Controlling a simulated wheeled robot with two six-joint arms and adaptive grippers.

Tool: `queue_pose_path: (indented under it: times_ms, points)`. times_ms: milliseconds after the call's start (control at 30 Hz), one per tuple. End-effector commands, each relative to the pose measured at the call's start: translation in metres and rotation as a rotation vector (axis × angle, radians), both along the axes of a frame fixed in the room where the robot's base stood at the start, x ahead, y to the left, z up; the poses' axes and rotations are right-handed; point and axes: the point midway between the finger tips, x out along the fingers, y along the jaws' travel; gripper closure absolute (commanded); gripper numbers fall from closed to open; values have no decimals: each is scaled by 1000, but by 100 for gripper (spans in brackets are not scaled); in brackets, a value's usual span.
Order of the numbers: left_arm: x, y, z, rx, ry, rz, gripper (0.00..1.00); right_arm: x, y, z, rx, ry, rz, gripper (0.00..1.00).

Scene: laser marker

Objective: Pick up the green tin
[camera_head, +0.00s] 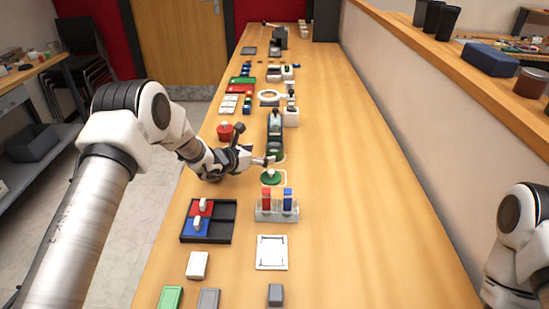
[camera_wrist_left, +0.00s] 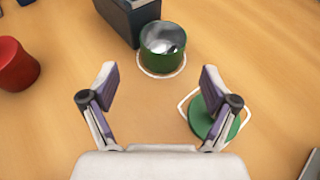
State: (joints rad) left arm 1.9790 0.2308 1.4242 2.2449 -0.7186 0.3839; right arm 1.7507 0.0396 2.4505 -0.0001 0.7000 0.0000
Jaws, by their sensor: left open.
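The green tin (camera_wrist_left: 163,52) stands upright with a shiny grey top inside a white ring on the table. In the head view the green tin (camera_head: 277,155) shows just beyond my left gripper (camera_head: 268,160). In the left wrist view my left gripper (camera_wrist_left: 160,82) is open and empty, with the tin ahead of the gap between its fingers and apart from them. A green lid-like disc (camera_wrist_left: 203,120) with a white outline lies by the right finger, partly hidden by it; it also shows in the head view (camera_head: 271,178). My right gripper is out of view.
A dark machine (camera_head: 275,128) stands right behind the tin, also in the wrist view (camera_wrist_left: 128,18). A red pot (camera_head: 225,131) is to the left. A rack (camera_head: 277,214) of red and blue pieces and a black tray (camera_head: 221,229) stand nearer. The table's right side is clear.

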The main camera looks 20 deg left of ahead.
Motion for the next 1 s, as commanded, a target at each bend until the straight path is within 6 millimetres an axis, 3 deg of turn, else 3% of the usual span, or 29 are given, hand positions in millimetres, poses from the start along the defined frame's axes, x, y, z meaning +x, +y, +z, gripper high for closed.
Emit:
queue_pose_path:
  times_ms: [200,300,567,700,767,833,867,1000]
  points:
    - [26,-16,-14,1,2,-2,13,0,0,19,0,0,0,60]
    - [38,-20,-20,2,0,-2,13,0,0,19,0,0,-1,60]
    - [42,-22,-23,0,1,0,13,0,0,18,0,0,0,60]
    - [42,-22,-23,0,1,0,63,0,0,18,0,0,0,60]
    - [42,-22,-23,0,1,0,82,0,0,18,0,0,0,60]
    - [42,-22,-23,0,1,0,82,0,0,18,0,0,0,60]
    - [42,-22,-23,-1,0,0,88,0,0,18,0,0,0,60]
    - [42,-22,-23,-1,0,0,88,0,0,18,0,0,0,60]
